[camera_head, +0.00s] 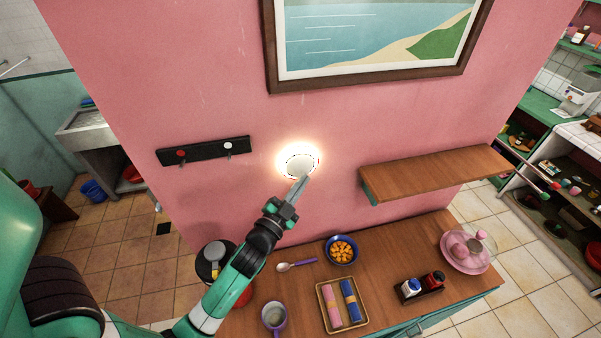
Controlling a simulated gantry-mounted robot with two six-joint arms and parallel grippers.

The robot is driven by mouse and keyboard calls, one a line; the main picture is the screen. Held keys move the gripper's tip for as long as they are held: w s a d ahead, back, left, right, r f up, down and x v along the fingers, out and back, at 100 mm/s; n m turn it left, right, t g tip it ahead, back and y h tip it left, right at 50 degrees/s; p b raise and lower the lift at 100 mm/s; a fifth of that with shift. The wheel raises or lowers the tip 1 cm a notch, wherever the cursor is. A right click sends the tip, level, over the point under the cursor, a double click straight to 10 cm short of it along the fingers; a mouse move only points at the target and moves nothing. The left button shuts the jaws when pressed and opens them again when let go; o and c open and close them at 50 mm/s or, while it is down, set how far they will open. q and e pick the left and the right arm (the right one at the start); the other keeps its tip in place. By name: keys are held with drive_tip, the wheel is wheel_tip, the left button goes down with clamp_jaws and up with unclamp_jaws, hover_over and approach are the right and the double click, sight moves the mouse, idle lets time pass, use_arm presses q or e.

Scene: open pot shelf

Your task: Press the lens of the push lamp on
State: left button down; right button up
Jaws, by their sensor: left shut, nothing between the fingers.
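The push lamp (299,161) is a round white lens on the pink wall, between the black hook strip and the wooden shelf. A bright warm glow surrounds it on the wall, so it appears lit. My left gripper (303,180) is shut and empty, with its tips at the lower edge of the lens. I cannot tell whether the tips touch it. The fingers hide a small part of the lens's lower rim. My right gripper is not in view.
A black strip (203,151) with a red and a white knob is left of the lamp. A wooden shelf (435,172) juts out at right, and a framed picture (375,80) hangs above. The counter (385,262) below holds a bowl (328,249), tray (365,326), mug (274,318) and pink plate (483,264).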

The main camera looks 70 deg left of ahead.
use_arm(q)
drive_tip(key=d+b, duration=0.5)
drive_tip(key=d, duration=0.1)
drive_tip(key=shift+s, duration=0.35)
drive_tip(key=shift+r, duration=0.1)
idle(0.4)
